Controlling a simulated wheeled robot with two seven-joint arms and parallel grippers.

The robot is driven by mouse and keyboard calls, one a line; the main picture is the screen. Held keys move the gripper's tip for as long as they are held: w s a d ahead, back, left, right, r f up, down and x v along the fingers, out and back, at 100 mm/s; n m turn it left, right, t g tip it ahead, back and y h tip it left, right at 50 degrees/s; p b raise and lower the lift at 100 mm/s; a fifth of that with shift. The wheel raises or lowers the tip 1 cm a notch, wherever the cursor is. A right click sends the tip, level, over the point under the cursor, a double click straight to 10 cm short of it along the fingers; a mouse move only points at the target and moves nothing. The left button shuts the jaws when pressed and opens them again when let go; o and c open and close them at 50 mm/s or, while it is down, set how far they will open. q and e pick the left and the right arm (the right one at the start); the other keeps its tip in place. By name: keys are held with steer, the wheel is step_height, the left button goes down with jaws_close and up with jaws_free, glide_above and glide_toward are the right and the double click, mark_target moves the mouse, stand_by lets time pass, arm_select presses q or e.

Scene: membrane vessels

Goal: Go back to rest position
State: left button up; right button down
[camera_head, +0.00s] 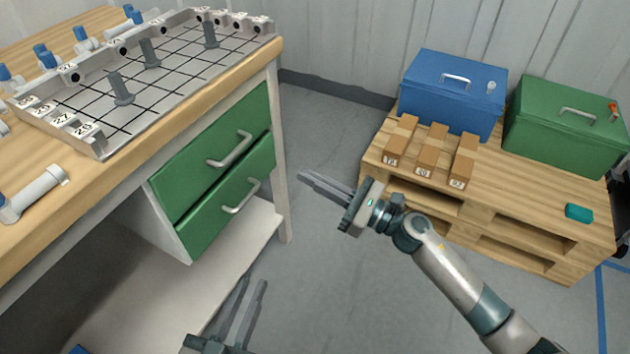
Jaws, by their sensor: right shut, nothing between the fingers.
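My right gripper (305,175) is in the middle of the view, over the grey floor between the workbench and the pallet. Its arm comes in from the lower right. Its fingers are shut, with nothing held. My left gripper (254,281) is at the bottom edge, in front of the bench's lower shelf. Its two fingers stand apart with nothing between them. Most of my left arm is out of view. Neither gripper touches anything that I can see.
The wooden workbench (120,165) with green drawers (215,150) stands at left, bearing a gridded tray (100,147) and white vessels (38,193). At right, a pallet (540,205) carries a blue box (440,95), a green box (560,130) and three cardboard boxes (432,150). Floor between is clear.

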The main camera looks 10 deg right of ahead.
steer(key=shift+s+d, duration=0.15)
steer(key=shift+d, duration=0.1)
steer(key=shift+f, duration=0.1)
stand_by(0.3)
